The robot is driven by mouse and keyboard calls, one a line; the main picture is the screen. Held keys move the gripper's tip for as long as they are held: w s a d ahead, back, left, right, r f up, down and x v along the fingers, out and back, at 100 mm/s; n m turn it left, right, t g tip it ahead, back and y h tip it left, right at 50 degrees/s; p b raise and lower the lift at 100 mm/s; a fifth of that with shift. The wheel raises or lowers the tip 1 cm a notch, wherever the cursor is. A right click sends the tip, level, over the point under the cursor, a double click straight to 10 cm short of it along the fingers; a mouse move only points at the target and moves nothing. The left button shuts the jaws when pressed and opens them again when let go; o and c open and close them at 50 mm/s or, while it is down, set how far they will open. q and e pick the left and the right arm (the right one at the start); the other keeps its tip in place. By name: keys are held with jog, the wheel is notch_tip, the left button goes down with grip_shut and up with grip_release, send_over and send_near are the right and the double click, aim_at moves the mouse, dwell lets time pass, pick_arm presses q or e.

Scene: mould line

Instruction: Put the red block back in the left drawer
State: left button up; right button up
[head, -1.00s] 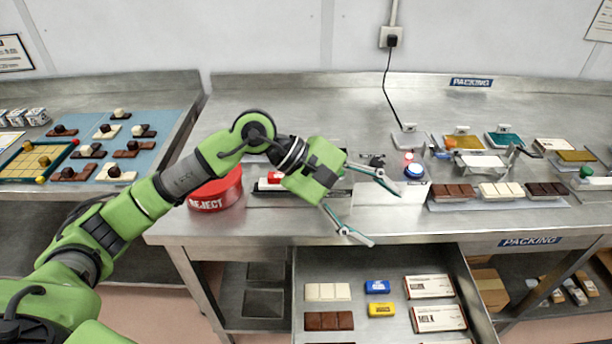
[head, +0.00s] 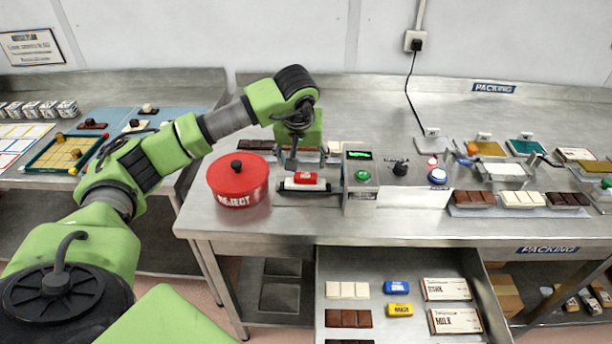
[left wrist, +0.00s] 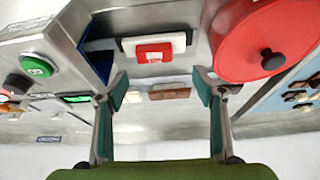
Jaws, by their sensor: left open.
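The red block (head: 305,178) lies on a white bar in a dark holder on the bench, right of the reject bin. In the left wrist view the red block (left wrist: 154,52) shows on the white bar, beyond and between my fingers. My left gripper (head: 292,160) points down just behind and above it; in the left wrist view my left gripper (left wrist: 166,88) is open and empty. The open drawer (head: 390,268) under the bench holds white and brown bars, a blue block, a yellow block and boxed bars. My right gripper is not in view.
A red reject bin (head: 238,182) stands close left of the block. A grey control box (head: 360,182) with a green button stands close right. Chocolate bars (head: 475,198) on a tray lie further right.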

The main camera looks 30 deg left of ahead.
aim_at(306, 175)
pick_arm(q)
jog(key=f+p, duration=0.1)
jog(key=f, duration=0.1)
jog(key=w+f+p, duration=0.1)
jog(key=f, duration=0.2)
jog(key=shift+w+d+f, duration=0.1)
jog(key=shift+w+f, duration=0.05)
jog(key=shift+f, duration=0.2)
jog(key=c, duration=1)
jog(key=shift+c, duration=0.9)
jog(key=shift+w, duration=0.1)
